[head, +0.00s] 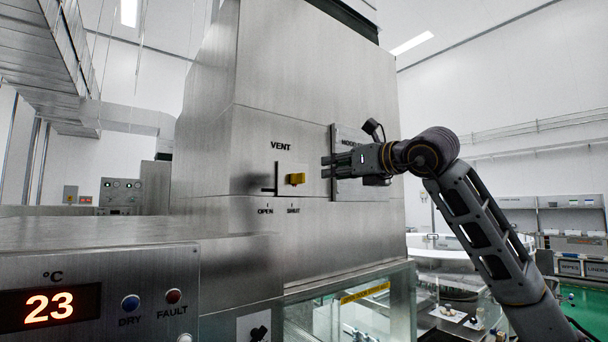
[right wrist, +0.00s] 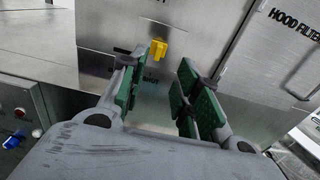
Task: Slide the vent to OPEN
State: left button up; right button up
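The vent's yellow knob (head: 295,179) sits on the steel hood front below the word VENT, above the SHUT label (head: 293,211). A dark slot (head: 266,191) extends to its left, above the OPEN label (head: 265,211). My right gripper (head: 328,167) is to the right of the knob, pointing left, apart from it. In the right wrist view the gripper (right wrist: 164,66) has its green-padded fingers spread with nothing between them. The knob (right wrist: 158,48) shows beyond the fingertips, nearer the left finger. My left gripper is not in view.
A hood filter panel (right wrist: 292,50) with a bar handle is right of the vent, behind my right gripper in the head view. A glass-sided section (head: 350,310) lies below the hood.

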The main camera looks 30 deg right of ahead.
jog(key=w, duration=0.2)
jog(key=p, duration=0.2)
send_near(298, 178)
jog(key=w+r, duration=0.1)
jog(key=w, duration=0.2)
pick_arm(q)
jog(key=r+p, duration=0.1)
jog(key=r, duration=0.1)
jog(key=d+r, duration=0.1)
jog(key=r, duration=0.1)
jog(key=shift+p, duration=0.35)
pick_arm(e)
jog(key=w, duration=0.5)
jog(key=shift+r, duration=0.15)
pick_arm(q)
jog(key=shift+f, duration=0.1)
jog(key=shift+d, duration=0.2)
pick_arm(e)
grip_shut()
